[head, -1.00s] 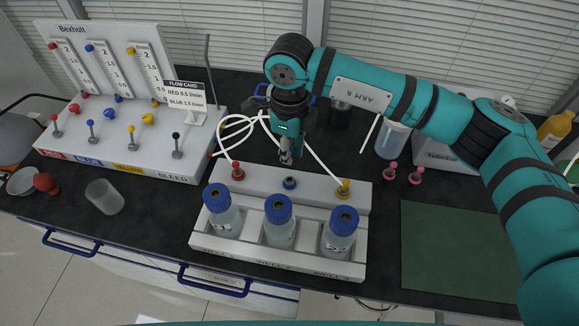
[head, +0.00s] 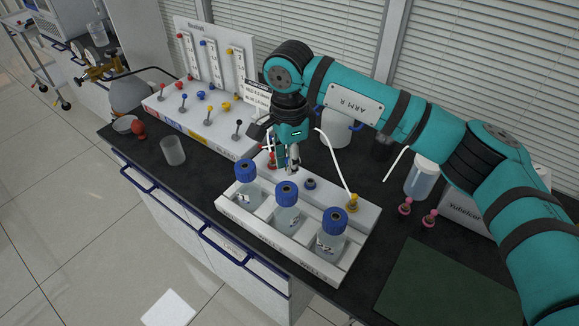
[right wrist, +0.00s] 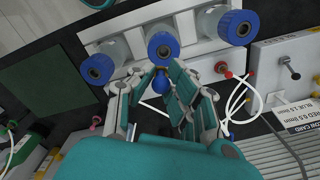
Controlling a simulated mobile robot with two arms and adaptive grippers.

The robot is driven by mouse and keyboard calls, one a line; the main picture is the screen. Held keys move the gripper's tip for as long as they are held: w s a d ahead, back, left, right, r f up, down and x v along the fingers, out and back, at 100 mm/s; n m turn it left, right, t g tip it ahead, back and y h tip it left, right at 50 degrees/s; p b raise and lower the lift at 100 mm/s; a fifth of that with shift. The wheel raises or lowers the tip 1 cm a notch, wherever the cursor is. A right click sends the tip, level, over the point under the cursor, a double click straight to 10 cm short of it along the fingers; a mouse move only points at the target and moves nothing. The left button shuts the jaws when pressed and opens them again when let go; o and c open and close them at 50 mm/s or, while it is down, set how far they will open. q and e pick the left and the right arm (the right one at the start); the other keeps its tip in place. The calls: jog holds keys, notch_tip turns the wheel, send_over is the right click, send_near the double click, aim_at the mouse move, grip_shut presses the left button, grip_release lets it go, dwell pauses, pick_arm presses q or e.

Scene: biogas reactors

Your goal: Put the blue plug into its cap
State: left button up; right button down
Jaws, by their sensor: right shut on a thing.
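My right gripper (head: 291,170) is just behind and above the white well rack (head: 353,268). In the right wrist view (right wrist: 160,92) its fingers are closed around a rounded blue plug (right wrist: 160,82). The plug is mostly hidden by the fingers in the head view. My left gripper is not in view.
Three blue-lidded bottles (head: 287,194) stand in the rack. A yellow plug (head: 353,202) with a white tube is on the ledge's right end. The flow panel (head: 206,123) stands behind left.

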jog(key=shift+a, duration=0.15)
jog(key=shift+w+a+f+b, duration=0.15)
jog(key=shift+f, duration=0.3)
jog(key=shift+w+a+f+b, duration=0.1)
jog(key=shift+w+f+b, duration=0.05)
jog(key=shift+f, duration=0.65)
jog(key=shift+f+b, duration=0.3)
jog(key=shift+f, duration=0.15)
jog(key=shift+s+d+f, duration=0.1)
jog(key=shift+f, duration=0.75)
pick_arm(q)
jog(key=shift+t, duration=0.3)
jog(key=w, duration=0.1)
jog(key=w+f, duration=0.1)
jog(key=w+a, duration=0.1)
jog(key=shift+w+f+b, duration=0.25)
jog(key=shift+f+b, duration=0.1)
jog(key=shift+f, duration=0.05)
pick_arm(e)
jog(key=shift+f, duration=0.1)
